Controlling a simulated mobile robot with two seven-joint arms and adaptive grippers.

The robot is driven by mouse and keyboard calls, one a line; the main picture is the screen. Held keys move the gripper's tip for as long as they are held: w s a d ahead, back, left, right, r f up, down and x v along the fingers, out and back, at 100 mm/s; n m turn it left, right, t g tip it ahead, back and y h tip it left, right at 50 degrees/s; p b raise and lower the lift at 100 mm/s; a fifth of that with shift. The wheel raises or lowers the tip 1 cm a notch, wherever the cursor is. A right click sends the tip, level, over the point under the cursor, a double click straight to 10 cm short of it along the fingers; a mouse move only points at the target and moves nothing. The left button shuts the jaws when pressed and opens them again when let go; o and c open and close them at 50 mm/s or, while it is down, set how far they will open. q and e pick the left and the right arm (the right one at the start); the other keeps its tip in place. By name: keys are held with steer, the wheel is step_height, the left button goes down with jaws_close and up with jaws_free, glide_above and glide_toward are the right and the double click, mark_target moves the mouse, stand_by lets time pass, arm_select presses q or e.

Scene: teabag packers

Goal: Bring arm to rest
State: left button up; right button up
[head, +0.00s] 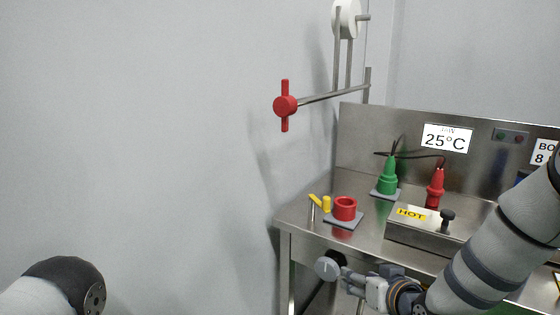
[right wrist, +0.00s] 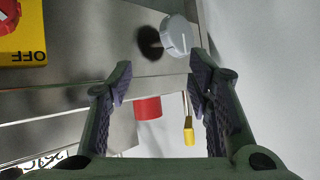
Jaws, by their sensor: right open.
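My right gripper (head: 346,281) is low in front of the steel bench (head: 290,221), at its left end. The right wrist view shows the same gripper (right wrist: 160,72) with its two dark fingers spread apart and nothing between them. A grey round knob (head: 327,267) is just beyond the fingertips; it also shows in the right wrist view (right wrist: 179,36), where a gap separates it from the fingers. Only a rounded link of my left arm shows at the lower left of the head view; its gripper is out of frame.
A red-handled lever (head: 285,106) hangs above. The left side is clear.

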steer(key=s+f+g, duration=0.3)
steer(key=s+f, duration=0.4)
steer(key=s, duration=0.3)
steer(key=s+f+g, duration=0.3)
steer(key=s+f, duration=0.5)
steer(key=s, duration=0.3)
steer(key=s+d+g+h, duration=0.1)
steer(key=s+g, duration=0.3)
steer(key=s, duration=1)
steer(key=s+d+f+m+g+h+p, duration=0.1)
steer(key=s+d+g, duration=0.2)
steer(key=s, duration=1.2)
steer(key=shift+f+g+h, duration=0.15)
steer(key=shift+g+h, duration=0.15)
steer(key=shift+g, duration=0.1)
